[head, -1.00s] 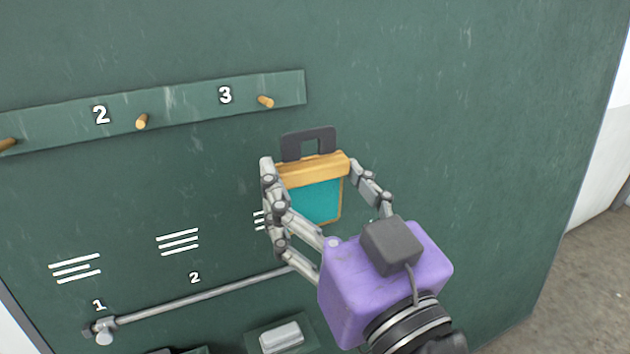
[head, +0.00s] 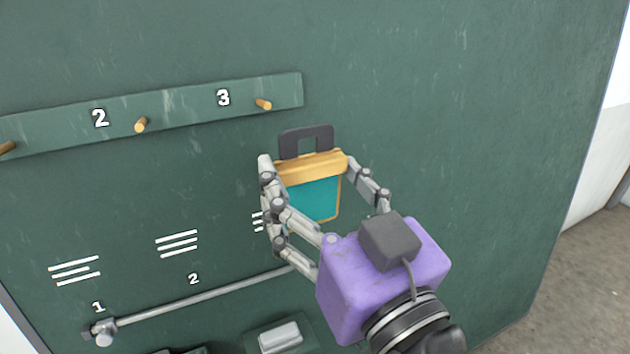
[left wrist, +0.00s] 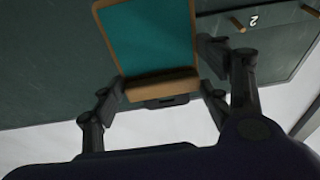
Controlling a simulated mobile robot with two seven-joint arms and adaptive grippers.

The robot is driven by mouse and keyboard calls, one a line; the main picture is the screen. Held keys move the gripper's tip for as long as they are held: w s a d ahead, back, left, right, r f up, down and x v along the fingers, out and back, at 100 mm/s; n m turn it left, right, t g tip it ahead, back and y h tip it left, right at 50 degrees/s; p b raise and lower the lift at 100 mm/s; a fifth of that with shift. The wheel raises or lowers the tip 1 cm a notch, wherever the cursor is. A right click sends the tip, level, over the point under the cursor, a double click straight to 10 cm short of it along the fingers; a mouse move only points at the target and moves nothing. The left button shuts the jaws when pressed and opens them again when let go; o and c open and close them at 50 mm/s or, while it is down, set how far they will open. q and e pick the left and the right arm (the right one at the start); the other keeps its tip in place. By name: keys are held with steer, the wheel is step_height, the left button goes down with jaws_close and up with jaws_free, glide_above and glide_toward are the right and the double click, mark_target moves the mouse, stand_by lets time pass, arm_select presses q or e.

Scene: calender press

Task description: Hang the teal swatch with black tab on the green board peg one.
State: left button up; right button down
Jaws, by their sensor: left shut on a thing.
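The teal swatch (head: 315,198) has a wooden top bar and a black tab (head: 306,139) with a rectangular hole. My left gripper (head: 308,168) is shut on the swatch by the ends of its wooden bar, tab upward, in front of the green board (head: 430,110). The swatch also shows in the left wrist view (left wrist: 150,38), with its tab partly hidden behind the bar. A peg rail on the board carries wooden pegs. Peg two (head: 141,125) and peg three (head: 263,104) are left of the swatch. Another peg (head: 7,148) is at the left picture edge, its number out of view. My right gripper is not in view.
A grey rail (head: 200,299) crosses the board below, with labels 1 and 2 above it. A pale block (head: 280,337) sits on a small green holder at the bottom. The board right of the peg rail is bare.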

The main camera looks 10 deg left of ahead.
mark_target(315, 172)
arm_select(q)
steer(key=shift+s+d+r, duration=0.15)
steer(key=shift+s+d, duration=0.35)
steer(key=shift+s, duration=0.2)
steer(key=shift+s+d+r, duration=0.15)
steer(key=shift+s+d, duration=0.2)
steer(key=shift+s, duration=0.2)
steer(key=shift+s+d, duration=0.4)
steer(key=shift+s, duration=0.2)
steer(key=shift+r, duration=0.1)
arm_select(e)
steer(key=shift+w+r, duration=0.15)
